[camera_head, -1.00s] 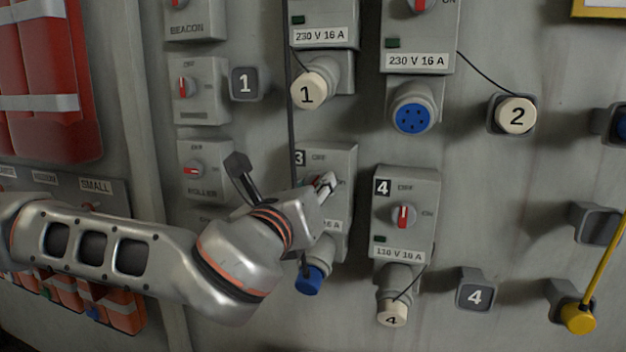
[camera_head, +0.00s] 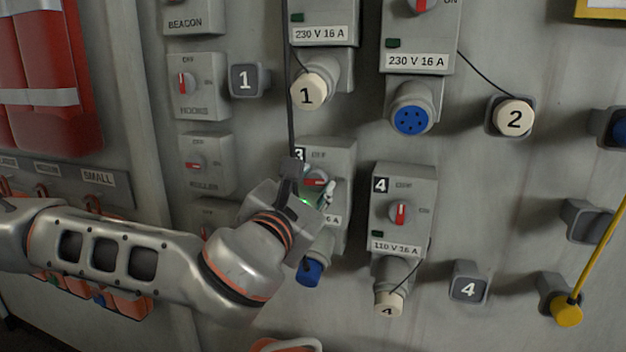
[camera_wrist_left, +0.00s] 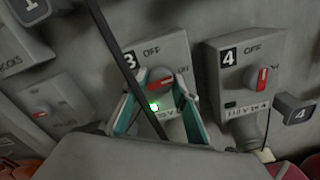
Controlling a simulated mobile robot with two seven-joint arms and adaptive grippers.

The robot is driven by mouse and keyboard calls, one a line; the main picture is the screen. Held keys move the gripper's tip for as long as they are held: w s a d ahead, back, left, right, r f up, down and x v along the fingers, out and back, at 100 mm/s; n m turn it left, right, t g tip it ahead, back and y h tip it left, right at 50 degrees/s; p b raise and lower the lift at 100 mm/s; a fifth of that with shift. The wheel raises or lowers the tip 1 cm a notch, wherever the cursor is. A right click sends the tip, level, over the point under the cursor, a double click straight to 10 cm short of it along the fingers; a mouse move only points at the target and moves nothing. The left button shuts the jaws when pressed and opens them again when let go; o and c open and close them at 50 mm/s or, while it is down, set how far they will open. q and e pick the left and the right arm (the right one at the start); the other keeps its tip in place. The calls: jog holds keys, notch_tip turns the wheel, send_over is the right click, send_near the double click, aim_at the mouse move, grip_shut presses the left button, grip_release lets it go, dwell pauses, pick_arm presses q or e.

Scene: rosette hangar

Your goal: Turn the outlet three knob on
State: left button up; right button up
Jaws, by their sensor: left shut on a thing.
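Outlet three (camera_head: 338,160) is a grey box marked 3, with a blue plug (camera_head: 309,272) below it. Its red-and-white knob (camera_head: 315,182) also shows in the left wrist view (camera_wrist_left: 160,80). The red bar lies roughly level, toward the ON mark. A green lamp (camera_wrist_left: 154,107) glows beneath it. My left gripper (camera_head: 312,186) is at the knob, and its teal-padded fingers (camera_wrist_left: 161,85) stand on either side, shut on it. The gripper body hides the lower left of the box. My right gripper is not in view.
Outlet four (camera_head: 403,200) stands close on the right, its red knob upright. A dark cable (camera_head: 291,90) hangs down by the left edge of outlet three and crosses the wrist view. Small switch boxes (camera_head: 205,163) line the left side. A yellow cord (camera_head: 592,255) hangs at right.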

pick_arm(q)
jog(key=shift+f+m, duration=0.15)
jog(key=shift+m, duration=0.45)
jog(key=o, duration=1.1)
jog(key=v, duration=0.7)
jog(key=shift+s, duration=0.2)
